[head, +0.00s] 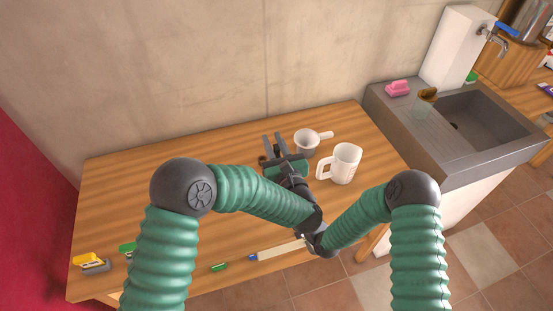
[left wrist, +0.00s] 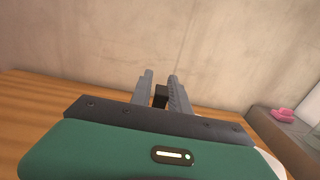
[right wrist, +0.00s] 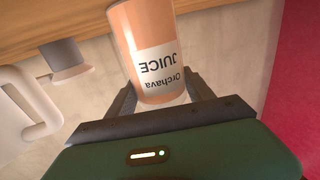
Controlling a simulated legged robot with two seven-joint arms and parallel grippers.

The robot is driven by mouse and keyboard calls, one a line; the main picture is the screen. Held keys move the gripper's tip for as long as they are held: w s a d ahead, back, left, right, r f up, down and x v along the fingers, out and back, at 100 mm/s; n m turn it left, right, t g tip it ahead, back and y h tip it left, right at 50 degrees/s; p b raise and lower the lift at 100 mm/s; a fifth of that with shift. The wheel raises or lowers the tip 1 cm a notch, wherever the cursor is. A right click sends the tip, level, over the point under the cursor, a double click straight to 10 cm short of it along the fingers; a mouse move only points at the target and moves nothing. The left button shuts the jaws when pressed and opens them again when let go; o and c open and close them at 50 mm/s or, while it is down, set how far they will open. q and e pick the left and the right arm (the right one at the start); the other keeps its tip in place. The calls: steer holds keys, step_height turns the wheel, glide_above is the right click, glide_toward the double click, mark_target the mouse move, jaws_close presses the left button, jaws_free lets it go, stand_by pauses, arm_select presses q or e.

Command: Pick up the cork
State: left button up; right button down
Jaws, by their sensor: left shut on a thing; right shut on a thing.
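My left gripper (head: 274,143) reaches over the middle of the table, beside the small white pan. In the left wrist view its fingers (left wrist: 160,88) are close together, with a small dark object (left wrist: 160,96) between them. I cannot tell whether this is the cork. A small brown thing (head: 262,160) shows just left of the gripper in the head view, too small to identify. My right gripper (right wrist: 160,98) is shut around an orange juice container (right wrist: 153,55) with a white label, upside down in the right wrist view. The right gripper is hidden in the head view.
A white mug (head: 346,163) and a white pan (head: 307,142) stand right of the left gripper. A blue-ended strip (head: 278,251) and a green item (head: 219,267) lie at the front edge. A sink (head: 470,122) adjoins on the right. The table's back left is clear.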

arm_select(q)
jaws_close()
step_height(320, 180, up, 10)
stand_by(0.3)
steer(key=shift+r, duration=0.1)
step_height(320, 180, up, 6)
steer(key=r+x, duration=0.1)
steer(key=x, duration=0.9)
steer(key=shift+r, duration=0.3)
